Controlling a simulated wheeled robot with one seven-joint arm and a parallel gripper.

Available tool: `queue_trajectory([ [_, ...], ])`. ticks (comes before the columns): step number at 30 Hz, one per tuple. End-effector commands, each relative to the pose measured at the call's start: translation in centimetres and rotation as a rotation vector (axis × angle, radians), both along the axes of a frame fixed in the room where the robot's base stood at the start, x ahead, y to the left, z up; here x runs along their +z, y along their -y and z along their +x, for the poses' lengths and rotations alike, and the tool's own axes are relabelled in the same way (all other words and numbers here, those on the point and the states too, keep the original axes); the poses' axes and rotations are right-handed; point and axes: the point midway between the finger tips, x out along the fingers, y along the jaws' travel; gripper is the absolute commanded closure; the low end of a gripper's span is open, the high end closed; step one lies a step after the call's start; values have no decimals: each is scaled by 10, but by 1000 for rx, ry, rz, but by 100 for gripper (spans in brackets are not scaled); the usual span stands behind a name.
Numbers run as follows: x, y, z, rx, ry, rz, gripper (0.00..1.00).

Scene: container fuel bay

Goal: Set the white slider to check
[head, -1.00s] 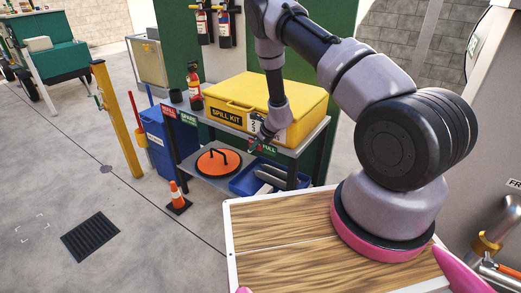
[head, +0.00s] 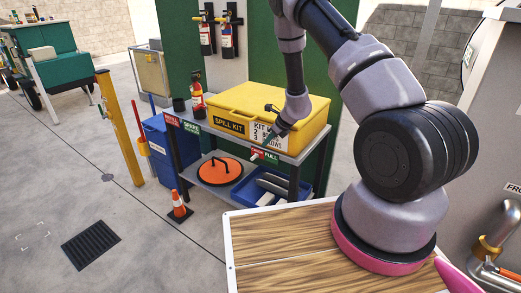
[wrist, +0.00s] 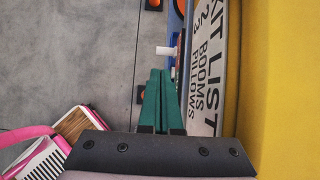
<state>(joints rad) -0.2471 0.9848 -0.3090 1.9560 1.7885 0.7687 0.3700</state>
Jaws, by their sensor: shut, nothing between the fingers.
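A small white piece, likely the white slider (wrist: 168,51), shows just beyond my fingertips in the wrist view, at the shelf edge. In the head view a small white spot shows beside the red "FULL" label (head: 268,154) on the shelf's front edge; its exact setting is too small to read. No "check" mark is readable. My gripper (wrist: 162,72) has green fingers, shut together and empty, pointing toward the white piece with a small apparent gap. In the head view my gripper (head: 268,144) is in front of the yellow spill kit, close above the "FULL" label.
The yellow spill kit box (head: 235,101) stands on the shelf unit, close beside my gripper; its kit list panel (wrist: 206,60) is alongside the fingers. Below are a blue tray (head: 243,188) and an orange lid (head: 220,173).

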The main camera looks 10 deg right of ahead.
Motion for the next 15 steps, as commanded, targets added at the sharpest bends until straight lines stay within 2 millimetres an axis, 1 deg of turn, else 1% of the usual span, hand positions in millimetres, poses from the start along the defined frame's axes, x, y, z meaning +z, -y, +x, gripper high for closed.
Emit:
queue_trajectory([
  [1,9,4,-4,-3,1,0,100],
  [3,17,8,-7,-1,1,1,100],
  [6,25,12,-12,-1,0,1,100],
  [9,29,14,-14,-1,0,0,100],
  [15,30,14,-15,-1,-1,0,100],
])
